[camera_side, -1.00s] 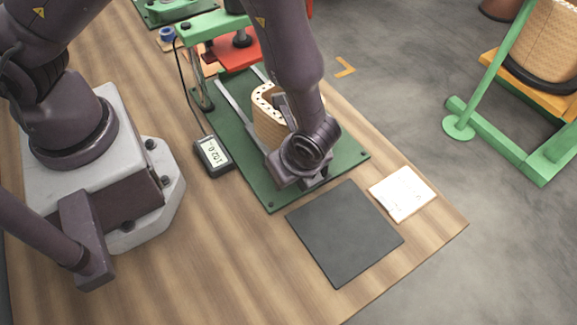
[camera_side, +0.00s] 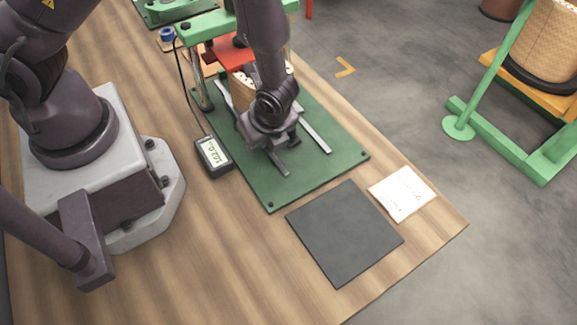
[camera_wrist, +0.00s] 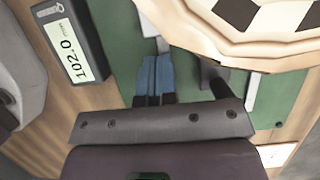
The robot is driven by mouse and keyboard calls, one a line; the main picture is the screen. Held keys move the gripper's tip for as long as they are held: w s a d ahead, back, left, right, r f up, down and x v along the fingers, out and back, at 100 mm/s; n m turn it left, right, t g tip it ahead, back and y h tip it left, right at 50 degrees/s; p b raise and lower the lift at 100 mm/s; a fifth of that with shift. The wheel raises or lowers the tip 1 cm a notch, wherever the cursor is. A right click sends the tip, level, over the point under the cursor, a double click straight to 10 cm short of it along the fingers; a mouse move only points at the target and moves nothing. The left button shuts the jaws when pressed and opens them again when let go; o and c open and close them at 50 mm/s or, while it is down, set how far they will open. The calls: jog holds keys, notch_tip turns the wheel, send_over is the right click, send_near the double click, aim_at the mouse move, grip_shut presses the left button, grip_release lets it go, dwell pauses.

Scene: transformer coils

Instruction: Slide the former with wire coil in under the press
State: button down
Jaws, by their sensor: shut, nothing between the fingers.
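The former with wire coil (camera_side: 243,94), a tan round body with a dark-and-white top, stands between the rails of the green press base (camera_side: 330,165). It is partly hidden behind my arm. The red press plate (camera_side: 229,55) is at its far side, and the former's far part looks to be under or right at it; I cannot tell how far. My gripper (camera_side: 283,148) is low over the base on the near side of the former. In the wrist view, the former's rim (camera_wrist: 240,45) is close beside the shut, empty fingers (camera_wrist: 154,85); contact is unclear.
A readout (camera_side: 213,156) showing 102.0 lies left of the base, with a cable. A dark mat (camera_side: 343,233) and a white paper card (camera_side: 402,194) lie in front. A green stand with a large coil (camera_side: 553,45) is on the floor at right.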

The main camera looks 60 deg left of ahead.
aim_at(289, 146)
dwell(0.3)
jog(key=d, duration=0.2)
jog(key=d+r, duration=0.1)
jog(key=d, duration=0.1)
jog(key=shift+w+d, duration=0.1)
jog(key=shift+d, duration=0.2)
jog(key=v, duration=0.9)
jog(key=w+d, duration=0.4)
jog(key=x, duration=1.1)
jog(key=shift+s+a, duration=0.1)
jog(key=shift+a, duration=0.1)
jog(key=shift+a+r, duration=0.2)
jog(key=shift+a, duration=1.6)
